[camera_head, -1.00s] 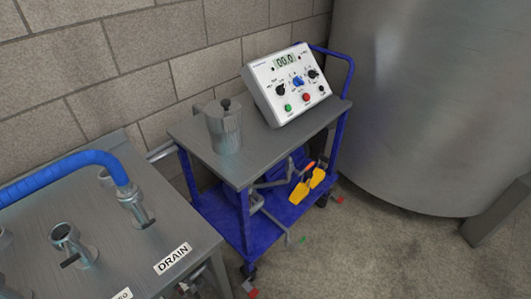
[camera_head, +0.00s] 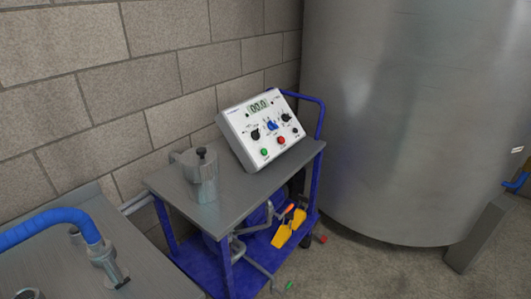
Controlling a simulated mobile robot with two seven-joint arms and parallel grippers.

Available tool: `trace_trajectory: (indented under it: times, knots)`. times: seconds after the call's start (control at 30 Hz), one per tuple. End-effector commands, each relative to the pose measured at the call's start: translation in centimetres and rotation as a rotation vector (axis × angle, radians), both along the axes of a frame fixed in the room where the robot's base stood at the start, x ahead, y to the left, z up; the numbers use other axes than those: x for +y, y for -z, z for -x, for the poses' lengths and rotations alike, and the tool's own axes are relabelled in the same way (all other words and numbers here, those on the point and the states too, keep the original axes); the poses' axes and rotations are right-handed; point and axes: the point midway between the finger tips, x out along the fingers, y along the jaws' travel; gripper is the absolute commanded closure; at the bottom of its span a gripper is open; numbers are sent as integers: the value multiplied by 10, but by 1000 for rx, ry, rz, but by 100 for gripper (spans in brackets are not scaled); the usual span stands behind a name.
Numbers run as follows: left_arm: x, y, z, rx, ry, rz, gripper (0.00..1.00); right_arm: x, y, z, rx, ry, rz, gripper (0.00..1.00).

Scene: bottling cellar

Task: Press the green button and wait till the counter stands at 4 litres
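A white control box (camera_head: 262,133) with a sloped face stands at the back of a blue trolley's grey top (camera_head: 224,205). Its display (camera_head: 259,106) appears to read 00.0. The green button (camera_head: 264,152) is at the lower left of the face, beside a red button (camera_head: 281,140). Black knobs and a blue knob sit above and around them. Neither of my grippers shows in the head view, and nothing touches the box.
A metal jug (camera_head: 203,178) with a black knob stands on the trolley left of the box. Yellow-handled tools (camera_head: 290,228) lie on the blue lower shelf. A large steel tank (camera_head: 410,120) stands right. A steel bench (camera_head: 150,272) with a blue hose (camera_head: 48,224) is at lower left.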

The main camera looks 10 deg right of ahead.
Motion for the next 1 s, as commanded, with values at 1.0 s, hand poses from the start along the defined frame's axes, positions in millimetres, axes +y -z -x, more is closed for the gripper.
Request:
trace_trajectory:
  times: [1.0]
  knots:
    - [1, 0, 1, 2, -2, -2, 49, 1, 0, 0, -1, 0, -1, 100]
